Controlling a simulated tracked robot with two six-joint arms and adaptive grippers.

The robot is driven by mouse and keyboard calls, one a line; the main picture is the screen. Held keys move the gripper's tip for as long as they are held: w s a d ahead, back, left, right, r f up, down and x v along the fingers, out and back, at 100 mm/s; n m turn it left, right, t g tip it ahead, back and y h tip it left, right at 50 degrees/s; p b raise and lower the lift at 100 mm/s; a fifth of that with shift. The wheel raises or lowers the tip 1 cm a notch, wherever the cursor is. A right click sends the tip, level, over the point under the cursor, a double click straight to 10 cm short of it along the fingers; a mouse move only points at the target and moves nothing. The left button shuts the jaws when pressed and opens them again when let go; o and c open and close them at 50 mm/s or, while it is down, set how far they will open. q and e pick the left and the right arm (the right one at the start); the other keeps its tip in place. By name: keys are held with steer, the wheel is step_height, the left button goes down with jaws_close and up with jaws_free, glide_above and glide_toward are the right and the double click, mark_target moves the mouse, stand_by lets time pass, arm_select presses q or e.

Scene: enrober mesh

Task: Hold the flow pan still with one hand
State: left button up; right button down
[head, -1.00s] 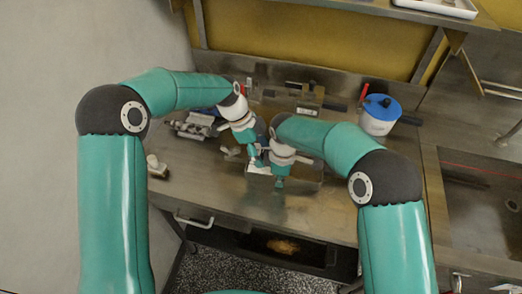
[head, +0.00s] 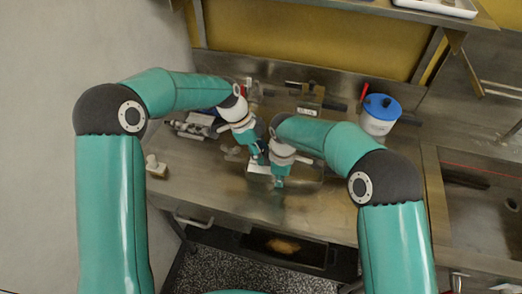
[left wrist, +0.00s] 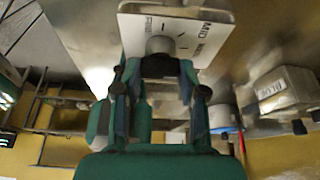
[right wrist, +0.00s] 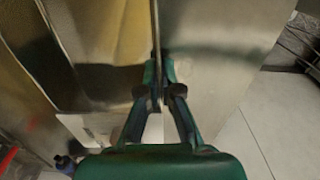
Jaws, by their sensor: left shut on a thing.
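My left gripper (left wrist: 160,75) is shut on a round grey knob (left wrist: 160,46) on a white dial plate (left wrist: 205,22) marked with letters, of which MID can be read. In the head view the left gripper (head: 259,160) is over the white plate (head: 257,169). My right gripper (right wrist: 160,72) has its fingertips close in on both sides of a thin upright metal edge (right wrist: 156,28), which appears to be the flow pan's wall. In the head view the right gripper (head: 279,184) is just right of and in front of the left one. The arms hide much of the pan.
A white tub with a blue lid (head: 380,113) stands at the back right of the metal bench (head: 215,190). A metal device (head: 192,125) lies at the back left, and a small pale object (head: 156,166) sits near the left edge. The front of the bench is clear.

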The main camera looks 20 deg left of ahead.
arm_select(q)
steer(key=n+t, duration=0.1)
steer(key=n, duration=0.2)
steer(key=shift+n, duration=0.4)
steer(key=shift+s+d+n+t+y, duration=0.1)
steer(key=shift+n+t+y, duration=0.2)
steer(key=shift+n+t, duration=0.3)
steer(key=shift+d, duration=0.1)
steer(key=o, duration=1.2)
steer(key=shift+c, duration=0.2)
steer(key=shift+r, duration=0.1)
steer(key=v, duration=0.8)
steer(key=shift+a, duration=0.3)
